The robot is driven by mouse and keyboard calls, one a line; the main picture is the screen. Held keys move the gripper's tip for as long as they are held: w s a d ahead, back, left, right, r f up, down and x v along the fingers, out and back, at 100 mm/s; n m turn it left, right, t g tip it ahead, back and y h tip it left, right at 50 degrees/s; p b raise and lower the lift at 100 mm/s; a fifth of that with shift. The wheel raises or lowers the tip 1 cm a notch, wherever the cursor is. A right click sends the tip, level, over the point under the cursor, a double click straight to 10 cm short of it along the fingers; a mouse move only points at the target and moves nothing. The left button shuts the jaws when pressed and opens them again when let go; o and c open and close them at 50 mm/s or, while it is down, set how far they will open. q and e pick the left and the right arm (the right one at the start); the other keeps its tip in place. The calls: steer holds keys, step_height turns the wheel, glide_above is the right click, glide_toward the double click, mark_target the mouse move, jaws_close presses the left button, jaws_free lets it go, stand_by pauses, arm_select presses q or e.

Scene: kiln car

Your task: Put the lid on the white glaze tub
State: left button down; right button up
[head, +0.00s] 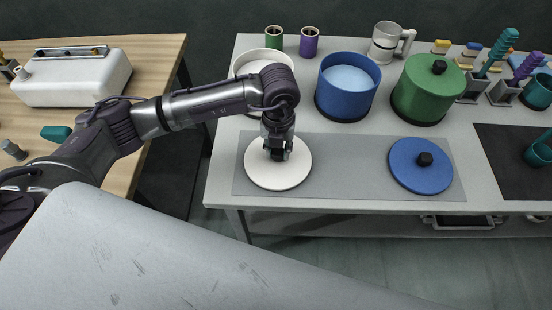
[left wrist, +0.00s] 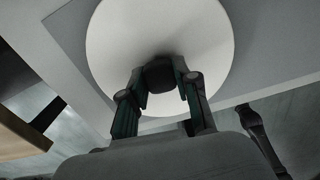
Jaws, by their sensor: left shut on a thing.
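A white lid (head: 265,176) with a dark knob lies over the left end of the grey mat in the head view. My left gripper (head: 277,153) comes down on it from above and is shut on its knob. In the left wrist view the fingers (left wrist: 160,92) close around the dark knob, with the white lid (left wrist: 195,30) filling the space behind. The white glaze tub (head: 247,62) stands behind, at the back left of the table, partly hidden by my left arm. My right gripper is not in view.
A blue tub (head: 345,100) without a lid and a green lidded tub (head: 428,98) stand right of the white tub. A blue lid (head: 408,176) lies on the grey mat (head: 350,180). Two small cups (head: 308,45) and a mug (head: 385,45) stand behind.

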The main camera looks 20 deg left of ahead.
mark_target(278, 151)
arm_select(q)
steer(key=shift+r+p, duration=0.35)
steer(key=shift+r, duration=0.2)
stand_by(0.6)
steer(key=shift+r, duration=0.4)
steer(key=shift+r+p, duration=0.95)
steer(key=shift+r, duration=0.25)
steer(key=shift+r, duration=0.1)
steer(key=shift+r+p, duration=3.75)
steer(key=shift+r, duration=2.4)
steer(key=w+a+f+b, duration=0.1)
steer(key=w+a+b, duration=0.2)
steer(key=w, duration=0.3)
steer(key=w+a+f+b, duration=0.1)
steer(key=w+a+b, duration=0.2)
steer(key=w, duration=0.4)
steer(key=w+a+f+n+b, duration=0.1)
steer(key=w+a+b, duration=0.2)
steer(key=w+a, duration=0.2)
steer(key=shift+w, duration=1.15)
steer(key=shift+f, duration=0.1)
